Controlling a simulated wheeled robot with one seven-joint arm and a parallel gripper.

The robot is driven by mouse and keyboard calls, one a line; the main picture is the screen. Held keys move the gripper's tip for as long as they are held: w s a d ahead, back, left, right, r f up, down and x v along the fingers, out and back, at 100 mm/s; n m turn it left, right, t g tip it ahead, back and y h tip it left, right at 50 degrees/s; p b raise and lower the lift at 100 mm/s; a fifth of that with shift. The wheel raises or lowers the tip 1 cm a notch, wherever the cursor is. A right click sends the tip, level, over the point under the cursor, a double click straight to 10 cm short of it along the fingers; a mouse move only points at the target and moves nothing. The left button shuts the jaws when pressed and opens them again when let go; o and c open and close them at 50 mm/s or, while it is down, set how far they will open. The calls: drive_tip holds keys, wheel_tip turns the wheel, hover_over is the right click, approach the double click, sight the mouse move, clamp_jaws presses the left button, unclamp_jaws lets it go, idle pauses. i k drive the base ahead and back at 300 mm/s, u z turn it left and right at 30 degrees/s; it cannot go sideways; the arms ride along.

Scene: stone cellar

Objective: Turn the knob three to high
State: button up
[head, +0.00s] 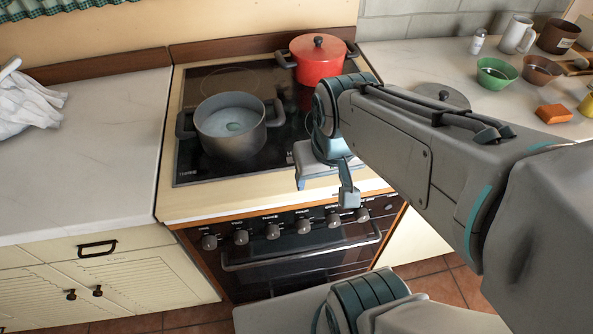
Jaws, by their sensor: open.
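A row of several grey knobs runs along the dark front panel of the stove (195,205). The third knob from the left (272,231) has a small light label above it that may read "three". I cannot tell for sure, nor read its setting. My gripper (325,187) is open and empty. It is above the stove's front edge, to the right of and higher than that knob, apart from it. The gripper and arm hide part of the cooktop's right side and some panel labels.
A grey pot (225,140) with liquid stands on the left of the cooktop, and a red lidded pot (318,62) stands at the back. The oven handle (300,251) runs below the knobs. Bowls, mugs and an orange block (553,113) are on the right counter. The left counter (95,150) is mostly clear.

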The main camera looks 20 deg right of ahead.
sight(272, 231)
drive_tip(key=z, duration=0.05)
drive_tip(key=k, duration=0.5)
drive_tip(key=z, duration=2.2)
drive_tip(key=k, duration=1.2)
drive_tip(key=u, duration=1.55)
